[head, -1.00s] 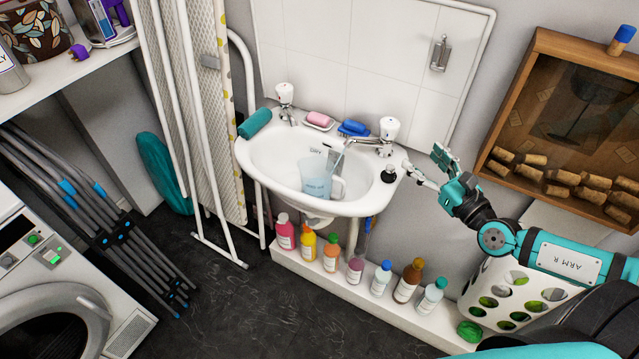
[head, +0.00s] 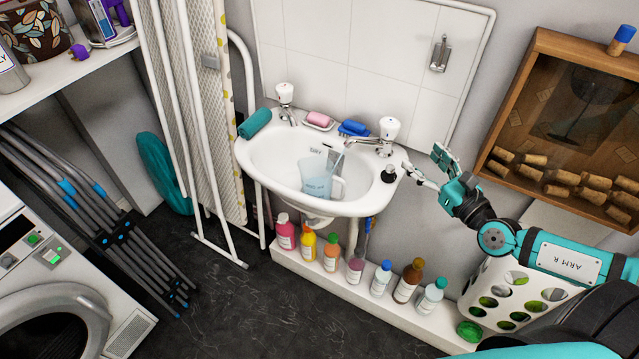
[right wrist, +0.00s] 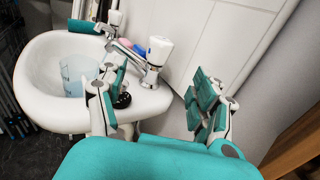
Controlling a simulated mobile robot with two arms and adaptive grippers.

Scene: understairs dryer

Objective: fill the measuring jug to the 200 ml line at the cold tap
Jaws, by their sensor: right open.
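The clear bluish measuring jug (head: 316,180) stands in the white sink basin (head: 262,160), with its handle to the right. It also shows in the right wrist view (right wrist: 78,74). The right tap (head: 388,131) has a white knob and its spout reaches over the jug. A thin pale streak like running water slants from the spout into the jug. The fill level and marks are too small to read. My right gripper (head: 425,166) is open and empty, right of the sink and apart from the tap. In the right wrist view its fingers (right wrist: 160,92) are spread. My left gripper is out of view.
A second tap (head: 286,98), a pink soap (head: 319,118), a blue brush-like item (head: 354,127) and a teal roll (head: 255,123) sit on the sink's back rim. A black plug (head: 389,174) is at its right. A wooden case (head: 520,80) hangs right. Several bottles stand below.

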